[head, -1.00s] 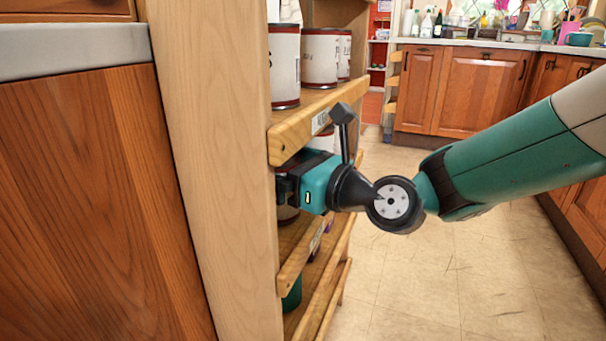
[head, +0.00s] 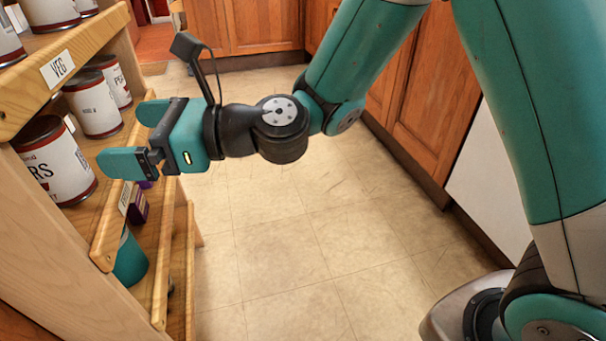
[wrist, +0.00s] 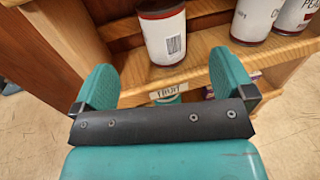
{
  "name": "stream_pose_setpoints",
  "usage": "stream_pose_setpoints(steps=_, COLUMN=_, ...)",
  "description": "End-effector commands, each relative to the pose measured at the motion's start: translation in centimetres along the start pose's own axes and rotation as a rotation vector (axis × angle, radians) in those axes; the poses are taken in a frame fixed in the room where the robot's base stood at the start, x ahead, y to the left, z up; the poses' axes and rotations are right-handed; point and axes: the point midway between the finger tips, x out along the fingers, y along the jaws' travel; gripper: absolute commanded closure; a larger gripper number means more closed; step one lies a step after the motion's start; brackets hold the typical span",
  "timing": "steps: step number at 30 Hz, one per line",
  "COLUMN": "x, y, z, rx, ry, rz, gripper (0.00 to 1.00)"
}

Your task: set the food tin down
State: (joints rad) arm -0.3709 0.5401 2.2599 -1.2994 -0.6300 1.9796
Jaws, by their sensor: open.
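A food tin (head: 62,170) with a white label, dark red bands and the letters "RS" stands upright on the middle shelf (head: 112,215), near its near end. It also shows in the wrist view (wrist: 165,38), barcode side toward me, ahead of the finger gap. My gripper (head: 133,138) is open and empty just outside the shelf front. In the wrist view its two teal fingers (wrist: 165,75) are spread apart, with the tin beyond them and not touching.
Two similar tins (head: 93,103) (head: 115,80) stand farther along the middle shelf. The upper shelf (head: 100,35) carries a "VEG" label and more tins. A purple box (head: 139,208) and a teal container (head: 130,262) sit lower. The tiled floor (head: 270,230) to the right is clear.

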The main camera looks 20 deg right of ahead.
Motion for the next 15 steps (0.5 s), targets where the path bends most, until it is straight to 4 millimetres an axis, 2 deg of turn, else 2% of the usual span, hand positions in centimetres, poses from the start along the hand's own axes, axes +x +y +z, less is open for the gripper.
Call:
stream_pose_setpoints(steps=2, x=-0.4, y=0.7, z=0.4, rx=-0.106, ry=0.025, rz=0.031, gripper=0.00)
stream_pose_setpoints(steps=4, x=-1.2, y=1.9, z=0.7, rx=-0.296, ry=0.075, rz=0.093, gripper=0.00)
stream_pose_setpoints(steps=8, x=-4.6, y=4.6, z=0.4, rx=-0.833, ry=0.216, rz=0.297, gripper=0.00)
stream_pose_setpoints(steps=9, x=-6.2, y=5.3, z=0.0, rx=-1.013, ry=0.262, rz=0.383, gripper=0.00)
stream_pose_setpoints(steps=11, x=-8.8, y=6.2, z=-0.8, rx=-1.263, ry=0.325, rz=0.529, gripper=0.00)
stream_pose_setpoints(steps=12, x=-10.7, y=6.7, z=-1.2, rx=-1.412, ry=0.360, rz=0.634, gripper=0.00)
stream_pose_setpoints(steps=15, x=-15.6, y=7.6, z=-2.3, rx=-1.708, ry=0.413, rz=0.908, gripper=0.00)
